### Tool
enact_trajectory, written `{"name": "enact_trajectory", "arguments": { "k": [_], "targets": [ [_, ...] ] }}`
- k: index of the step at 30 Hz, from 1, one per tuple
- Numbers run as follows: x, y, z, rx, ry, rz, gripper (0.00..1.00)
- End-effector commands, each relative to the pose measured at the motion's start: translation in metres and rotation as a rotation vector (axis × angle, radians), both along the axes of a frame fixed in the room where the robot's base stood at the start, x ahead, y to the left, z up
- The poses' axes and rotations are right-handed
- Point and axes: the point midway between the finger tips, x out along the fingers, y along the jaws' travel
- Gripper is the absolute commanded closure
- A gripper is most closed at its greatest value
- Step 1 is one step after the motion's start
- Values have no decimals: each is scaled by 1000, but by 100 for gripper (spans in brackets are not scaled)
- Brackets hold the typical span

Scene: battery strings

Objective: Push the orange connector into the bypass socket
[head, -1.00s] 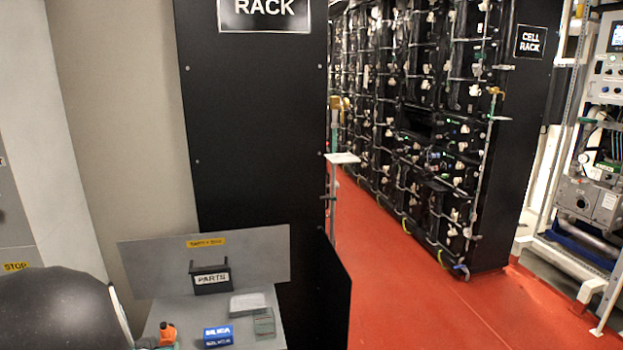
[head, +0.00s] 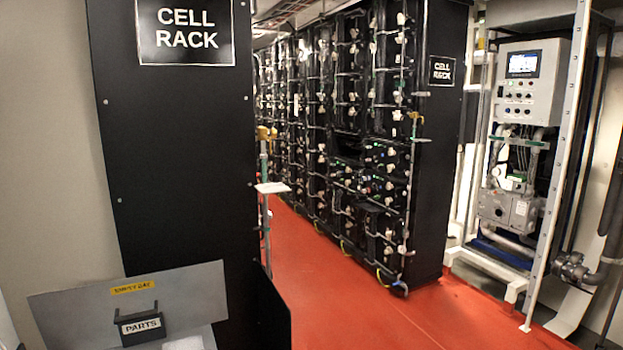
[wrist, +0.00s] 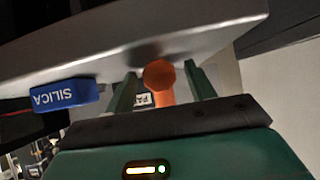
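My gripper (wrist: 160,80) has two green fingers, one on each side of the connector. A gap shows between the connector and each finger, so the gripper looks open around it and not clamped on it. Neither the connector nor my gripper shows in the head view now. I cannot make out the bypass socket in either view.
A blue SILICA box (wrist: 66,95) lies left of the fingers in the wrist view. A black PARTS bin (head: 141,325) stands at the grey bench panel (head: 90,300). Black cell racks (head: 435,150) line the red floor (head: 345,290), which is clear. A control cabinet (head: 520,90) stands right.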

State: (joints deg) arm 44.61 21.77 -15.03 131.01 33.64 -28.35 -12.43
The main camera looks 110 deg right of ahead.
Motion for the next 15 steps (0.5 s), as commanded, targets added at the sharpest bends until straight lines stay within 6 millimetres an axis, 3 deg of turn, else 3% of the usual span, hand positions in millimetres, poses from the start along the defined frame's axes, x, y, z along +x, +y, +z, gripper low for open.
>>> {"name": "enact_trajectory", "arguments": {
  "k": [1,7,15],
  "targets": [
    [0,0,0,0,0,0,53],
    [0,0,0,0,0,0,93],
    [0,0,9,-4,-1,0,95]
  ]
}}
